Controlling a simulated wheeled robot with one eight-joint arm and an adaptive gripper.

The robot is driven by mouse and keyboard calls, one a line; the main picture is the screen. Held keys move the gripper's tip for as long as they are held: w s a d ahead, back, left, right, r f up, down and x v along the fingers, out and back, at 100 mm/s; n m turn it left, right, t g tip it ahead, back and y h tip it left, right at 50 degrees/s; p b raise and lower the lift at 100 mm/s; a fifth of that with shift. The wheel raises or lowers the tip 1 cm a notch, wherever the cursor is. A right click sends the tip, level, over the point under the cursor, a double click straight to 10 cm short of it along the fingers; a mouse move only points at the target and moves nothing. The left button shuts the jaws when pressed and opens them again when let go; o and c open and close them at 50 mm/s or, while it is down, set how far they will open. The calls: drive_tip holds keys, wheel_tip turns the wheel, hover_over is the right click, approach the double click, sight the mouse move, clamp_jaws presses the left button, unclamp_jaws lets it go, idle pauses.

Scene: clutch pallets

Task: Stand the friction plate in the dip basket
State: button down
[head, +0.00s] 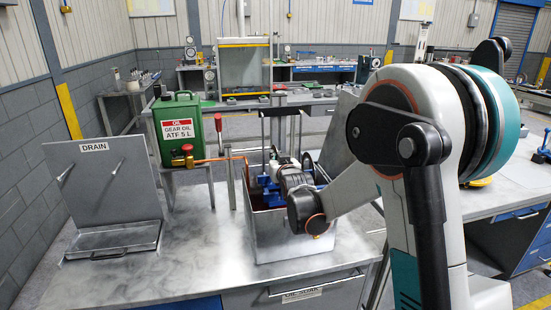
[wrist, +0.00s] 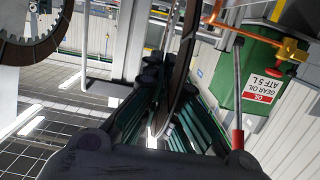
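My gripper (wrist: 168,82) reaches up from the bottom of the wrist view, its dark fingers close together. A thin dark brown friction plate (wrist: 188,45) stands edge-on between them, and the gripper looks shut on it. In the head view my arm's wrist hangs over the open grey oil soak tank (head: 285,240) and hides most of the gripper and the plate. Dark upright rods (head: 299,130) rise out of the tank, apparently part of the dip basket; its slots are hidden.
A brown toothed ring (wrist: 30,45) is at the wrist view's upper left. A green oil can (head: 179,130) with a brass tap stands behind the tank. The bench top between drain and tank is clear.

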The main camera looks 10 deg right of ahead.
drive_tip(key=shift+f+b, duration=1.15)
drive_tip(key=shift+f, duration=0.55)
drive_tip(key=c, duration=1.7)
unclamp_jaws()
drive_tip(key=shift+r+p, duration=2.6)
drive_tip(key=shift+r, duration=1.4)
